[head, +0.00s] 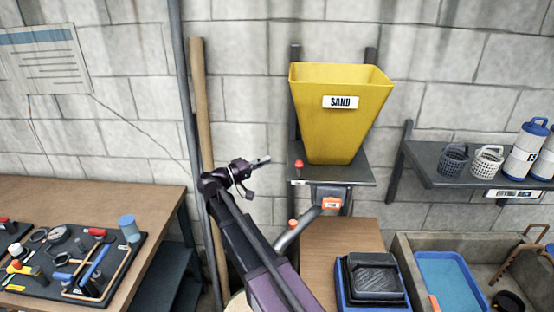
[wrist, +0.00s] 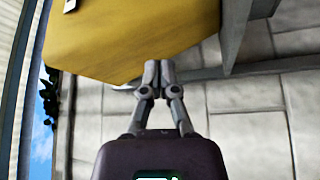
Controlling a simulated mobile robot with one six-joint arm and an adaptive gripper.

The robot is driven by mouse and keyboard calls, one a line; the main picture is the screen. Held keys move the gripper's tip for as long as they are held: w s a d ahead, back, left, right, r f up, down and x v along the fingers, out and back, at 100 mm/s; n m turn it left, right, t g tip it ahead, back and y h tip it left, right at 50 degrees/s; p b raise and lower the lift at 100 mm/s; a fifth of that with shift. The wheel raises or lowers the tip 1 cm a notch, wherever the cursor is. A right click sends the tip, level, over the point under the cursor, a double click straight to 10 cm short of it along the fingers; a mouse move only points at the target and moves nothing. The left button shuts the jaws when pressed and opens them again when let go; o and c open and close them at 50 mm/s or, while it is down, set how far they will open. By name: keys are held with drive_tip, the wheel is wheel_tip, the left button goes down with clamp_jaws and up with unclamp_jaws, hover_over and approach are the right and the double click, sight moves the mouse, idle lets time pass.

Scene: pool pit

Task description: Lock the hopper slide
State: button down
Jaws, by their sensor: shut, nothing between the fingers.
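A yellow hopper (head: 338,125) with a "SAND" label stands on a dark shelf bracket (head: 362,176) on the block wall. Below the shelf is a dark slide housing (head: 329,195) with an orange tag (head: 332,203). A small red-orange knob (head: 299,164) shows at the shelf's left. A grey spout (head: 296,228) slants down left from the housing, with another orange knob (head: 293,224) beside it. My gripper (head: 266,160) is shut and empty, left of the hopper and apart from it. In the wrist view my gripper (wrist: 159,66) points toward the yellow hopper (wrist: 130,35).
A wooden bench (head: 160,205) with a tool tray (head: 65,292) is at left. Poles (head: 205,150) lean on the wall behind my arm. A black and blue box (head: 372,280) sits below the hopper. A sink with a blue tray (head: 450,283) and a shelf with canisters (head: 430,165) are at right.

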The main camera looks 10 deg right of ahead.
drive_tip(key=shift+v, duration=2.25)
